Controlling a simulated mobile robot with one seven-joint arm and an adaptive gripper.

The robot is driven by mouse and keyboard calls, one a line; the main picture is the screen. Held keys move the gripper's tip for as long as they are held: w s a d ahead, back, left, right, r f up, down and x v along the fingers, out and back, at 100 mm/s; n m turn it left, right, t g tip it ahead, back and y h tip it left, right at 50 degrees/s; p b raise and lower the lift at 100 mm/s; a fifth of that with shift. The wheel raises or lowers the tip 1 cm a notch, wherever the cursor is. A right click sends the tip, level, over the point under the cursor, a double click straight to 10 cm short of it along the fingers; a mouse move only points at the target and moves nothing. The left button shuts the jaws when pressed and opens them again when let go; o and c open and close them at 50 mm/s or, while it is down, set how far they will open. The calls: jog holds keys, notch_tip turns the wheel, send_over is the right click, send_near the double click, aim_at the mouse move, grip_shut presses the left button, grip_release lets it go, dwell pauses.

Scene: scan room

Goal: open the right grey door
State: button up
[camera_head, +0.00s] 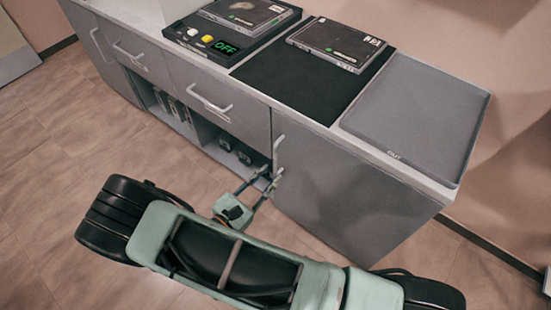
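The right grey door (335,195) is the wide flat front at the right end of the grey cabinet. It looks closed, flush with the cabinet. Its light vertical bar handle (278,150) is near the door's left edge. My gripper (272,174) is at the lower end of this handle, its two fingers pointing toward the door. The fingertips overlap the handle in the picture. I cannot tell whether they touch it or have closed on it.
Left of the door are drawers with bar handles (211,104) above an open shelf (225,140) holding small dark items. On the counter are a grey tray (420,115), a black mat (290,85), flat cases and a device reading OFF (225,47). The wooden floor at left is clear.

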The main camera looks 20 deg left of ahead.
aim_at(275, 161)
notch_tip(275, 161, down, 4)
jog(key=s+a+n+t+y, duration=0.1)
jog(key=a+n+t+y, duration=0.1)
jog(key=n+y, duration=0.15)
jog(key=w, duration=0.3)
jog(key=w+d+b, duration=0.1)
jog(key=w, duration=0.2)
jog(key=w+d, duration=0.1)
jog(key=w, duration=0.3)
jog(key=shift+r+b, duration=0.2)
jog(key=shift+b, duration=0.15)
jog(key=shift+h, duration=0.25)
grip_shut()
